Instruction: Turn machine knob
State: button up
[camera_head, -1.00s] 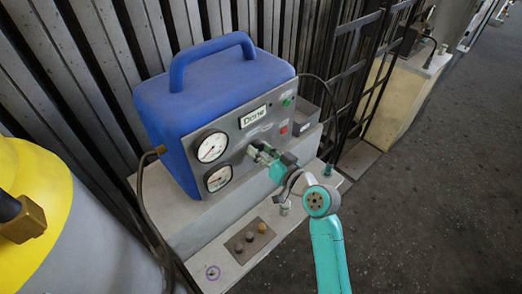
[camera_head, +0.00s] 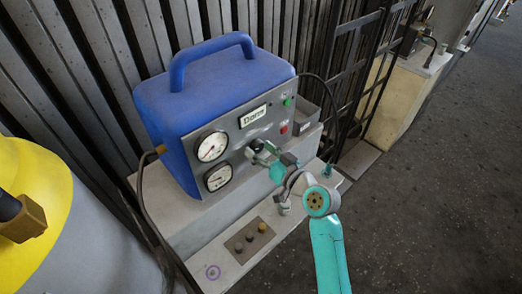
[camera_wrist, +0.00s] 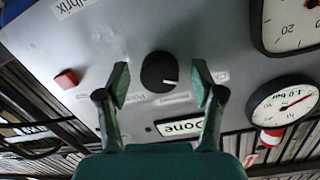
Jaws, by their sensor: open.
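The machine is a blue box (camera_head: 215,85) with a grey front panel. The black round knob (camera_wrist: 158,72) sits on that panel in the wrist view, with a white mark pointing to the right. My gripper (camera_wrist: 160,70) is open, with one finger on each side of the knob and a visible gap to it on both sides. In the head view my gripper (camera_head: 262,152) is at the panel, right of the gauges, and the knob cannot be made out there. How deep the fingers reach around the knob is unclear.
Two round gauges (camera_head: 212,146) are on the panel's left. A display (camera_head: 252,116), a green button (camera_head: 288,102) and a red button (camera_head: 283,129) are near its top and right. The ledge below holds small knobs (camera_head: 250,238). A black metal rack (camera_head: 352,75) stands to the right.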

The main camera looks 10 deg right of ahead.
jog(key=f+v, duration=0.1)
jog(key=v, duration=1.1)
jog(key=shift+r, duration=0.45)
jog(key=shift+f, duration=0.1)
jog(key=s+d+f+m+h, duration=0.2)
jog(key=s+f+m+h, duration=0.15)
jog(key=s+f, duration=0.4)
jog(key=s+d+f+m+h, duration=0.2)
jog(key=s+f+h, duration=0.25)
jog(key=s, duration=0.55)
jog(key=s+d+r+n, duration=0.1)
jog(key=s+r, duration=0.1)
jog(key=s, duration=0.9)
jog(key=s+d+r+n+h, duration=0.1)
jog(key=s+r, duration=0.2)
jog(key=s, duration=0.8)
jog(key=shift+t+h, duration=0.3)
jog(key=shift+c, duration=0.2)
